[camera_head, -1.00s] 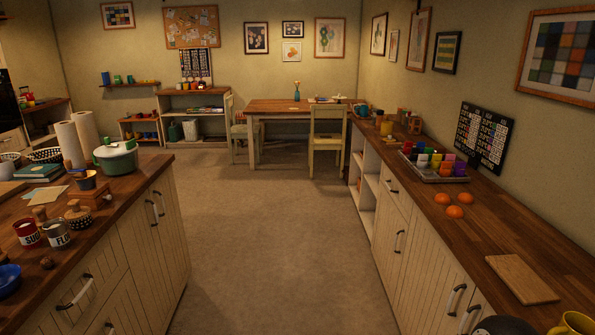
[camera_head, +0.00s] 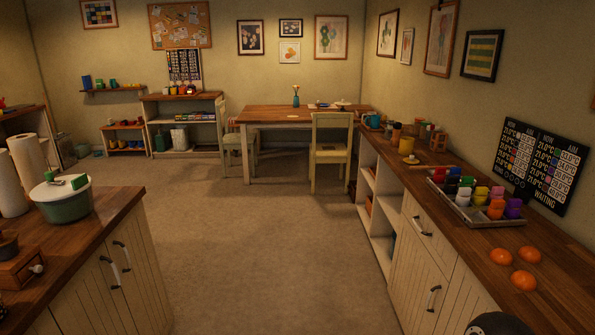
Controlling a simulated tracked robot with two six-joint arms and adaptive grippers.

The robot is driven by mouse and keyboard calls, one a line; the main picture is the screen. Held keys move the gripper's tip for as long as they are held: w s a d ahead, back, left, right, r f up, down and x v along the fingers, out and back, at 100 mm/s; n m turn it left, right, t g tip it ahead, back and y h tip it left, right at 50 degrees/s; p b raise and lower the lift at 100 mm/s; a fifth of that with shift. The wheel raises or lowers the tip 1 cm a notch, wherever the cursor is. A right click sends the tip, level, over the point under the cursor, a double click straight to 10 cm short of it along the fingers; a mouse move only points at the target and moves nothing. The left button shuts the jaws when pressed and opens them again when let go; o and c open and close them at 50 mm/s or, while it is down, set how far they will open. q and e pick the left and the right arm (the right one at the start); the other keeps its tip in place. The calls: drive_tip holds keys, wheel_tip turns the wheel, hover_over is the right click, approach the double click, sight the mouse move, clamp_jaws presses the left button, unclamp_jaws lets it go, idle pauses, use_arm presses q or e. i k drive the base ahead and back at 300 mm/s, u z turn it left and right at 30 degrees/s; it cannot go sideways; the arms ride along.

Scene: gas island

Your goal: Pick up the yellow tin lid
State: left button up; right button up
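A small yellow tin (camera_head: 406,146) stands on the long wooden counter along the right wall, toward its far end. A flat yellow disc (camera_head: 411,160) lies on the counter just in front of it and looks like the yellow tin lid, but it is too small to be sure. Neither of my grippers shows in the view. A dark rounded part at the bottom edge, right of centre, seems to be mine.
On the right counter (camera_head: 462,235), a tray (camera_head: 495,222) of colourful items and three oranges (camera_head: 513,262) lie nearer than the yellow tin. A dark board (camera_head: 541,165) stands behind. The left counter holds a green pot (camera_head: 64,207). The floor (camera_head: 250,250) between is clear.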

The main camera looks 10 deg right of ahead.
sight(411, 160)
drive_tip(key=i, duration=6.5)
drive_tip(key=z, duration=1.35)
drive_tip(key=i, duration=0.3)
drive_tip(key=z, duration=2.6)
